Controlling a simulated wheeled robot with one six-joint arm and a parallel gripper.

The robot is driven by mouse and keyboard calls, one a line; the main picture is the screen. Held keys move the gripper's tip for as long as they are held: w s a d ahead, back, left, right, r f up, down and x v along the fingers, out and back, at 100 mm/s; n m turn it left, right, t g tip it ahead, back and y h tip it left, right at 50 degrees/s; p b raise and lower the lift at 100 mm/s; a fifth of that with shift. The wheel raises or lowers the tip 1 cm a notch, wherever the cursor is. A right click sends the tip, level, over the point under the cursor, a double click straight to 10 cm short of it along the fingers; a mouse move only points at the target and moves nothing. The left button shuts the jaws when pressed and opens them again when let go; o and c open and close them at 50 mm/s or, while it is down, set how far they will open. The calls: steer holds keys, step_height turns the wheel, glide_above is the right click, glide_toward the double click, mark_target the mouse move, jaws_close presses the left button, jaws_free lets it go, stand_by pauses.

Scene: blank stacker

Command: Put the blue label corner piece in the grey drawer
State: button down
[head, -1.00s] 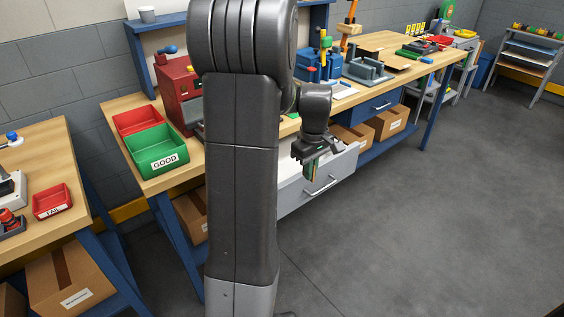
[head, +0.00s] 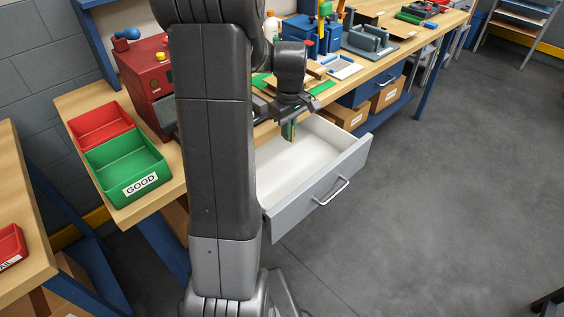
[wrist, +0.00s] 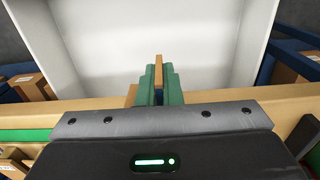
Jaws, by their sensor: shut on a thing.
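The grey drawer (head: 318,192) stands open under the workbench; its inside is white, and no loose thing shows in the visible part. It fills the upper wrist view (wrist: 90,45). My gripper (head: 290,131), with green fingers, points down above the rear part of the drawer, near the bench edge. It is shut on a thin tan piece (wrist: 158,72), seen edge-on between the green fingers in the wrist view. This appears to be the corner piece; I cannot make out its blue label. My arm hides the drawer's left part.
A green bin (head: 128,167) marked GOOD and a red bin (head: 98,125) stand at the bench's left end. A red machine (head: 145,85) is behind them. Blue fixtures (head: 372,40) crowd the bench further right. The floor (head: 440,190) right of the drawer is clear.

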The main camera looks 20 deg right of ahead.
steer(key=b, duration=0.3)
glide_above(289, 178)
step_height(289, 178, down, 6)
steer(key=r, duration=0.1)
step_height(289, 178, down, 11)
steer(key=shift+r, duration=0.15)
steer(key=shift+s, duration=0.1)
steer(key=c, duration=2)
jaws_free()
steer(key=o, duration=0.4)
step_height(289, 178, up, 12)
steer(key=shift+r+p, duration=0.1)
steer(key=shift+p, duration=0.3)
